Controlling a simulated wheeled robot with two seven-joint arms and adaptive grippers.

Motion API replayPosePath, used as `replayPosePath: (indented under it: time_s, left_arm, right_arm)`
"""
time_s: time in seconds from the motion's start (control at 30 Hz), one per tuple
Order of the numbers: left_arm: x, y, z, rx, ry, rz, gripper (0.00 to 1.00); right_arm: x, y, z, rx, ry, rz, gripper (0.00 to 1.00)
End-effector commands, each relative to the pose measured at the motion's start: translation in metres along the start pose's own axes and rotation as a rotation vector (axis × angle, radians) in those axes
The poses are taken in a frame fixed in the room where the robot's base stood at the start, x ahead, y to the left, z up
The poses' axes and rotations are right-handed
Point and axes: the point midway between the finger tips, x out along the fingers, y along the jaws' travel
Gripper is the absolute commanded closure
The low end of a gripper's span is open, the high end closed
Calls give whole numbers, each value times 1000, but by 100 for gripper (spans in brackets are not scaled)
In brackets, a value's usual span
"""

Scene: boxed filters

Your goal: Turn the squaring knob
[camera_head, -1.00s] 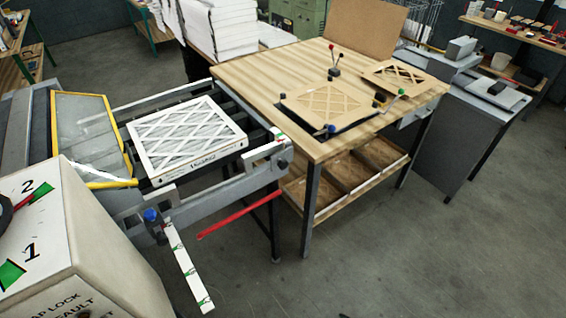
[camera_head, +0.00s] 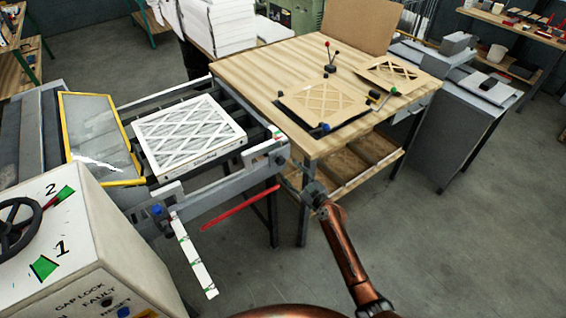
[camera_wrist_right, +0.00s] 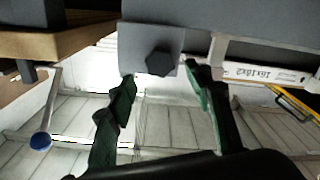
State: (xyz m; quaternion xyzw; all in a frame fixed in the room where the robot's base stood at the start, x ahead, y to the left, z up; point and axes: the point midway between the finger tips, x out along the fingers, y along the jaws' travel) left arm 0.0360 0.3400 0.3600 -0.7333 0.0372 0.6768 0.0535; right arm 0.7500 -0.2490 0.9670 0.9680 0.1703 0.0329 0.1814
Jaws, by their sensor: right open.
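A dark hexagonal knob (camera_wrist_right: 160,62) on a grey plate shows in the right wrist view; I take it to be the squaring knob. In the head view the knob (camera_head: 281,157) is small, at the right end of the conveyor's front rail, close to my gripper. My right gripper (camera_head: 289,178) is just in front of that rail end. In the wrist view its open green-tipped fingers (camera_wrist_right: 161,84) stand on either side below the knob, with no clear contact. The white boxed filter (camera_head: 190,137) lies on the conveyor. My left gripper is out of view.
A red bar (camera_head: 238,208) and a white strip with green marks (camera_head: 194,258) stick out in front of the conveyor. A wooden table (camera_head: 245,78) stands close on the right. A control box with a handwheel (camera_head: 20,225) is at the lower left. Open floor lies at the right.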

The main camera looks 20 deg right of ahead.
Motion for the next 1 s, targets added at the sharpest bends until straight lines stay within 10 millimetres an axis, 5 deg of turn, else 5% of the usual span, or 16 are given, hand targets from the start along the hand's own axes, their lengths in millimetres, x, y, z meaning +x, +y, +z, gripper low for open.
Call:
replayPosePath:
  time_s: [0.4,0.73,1.0]
  left_arm:
    - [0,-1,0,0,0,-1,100]
    - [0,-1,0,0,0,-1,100]
    - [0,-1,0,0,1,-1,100]
  right_arm:
    - [55,0,0,2,-1,0,53]
    - [59,0,0,0,-1,0,53]
    - [58,0,1,0,-2,0,72]
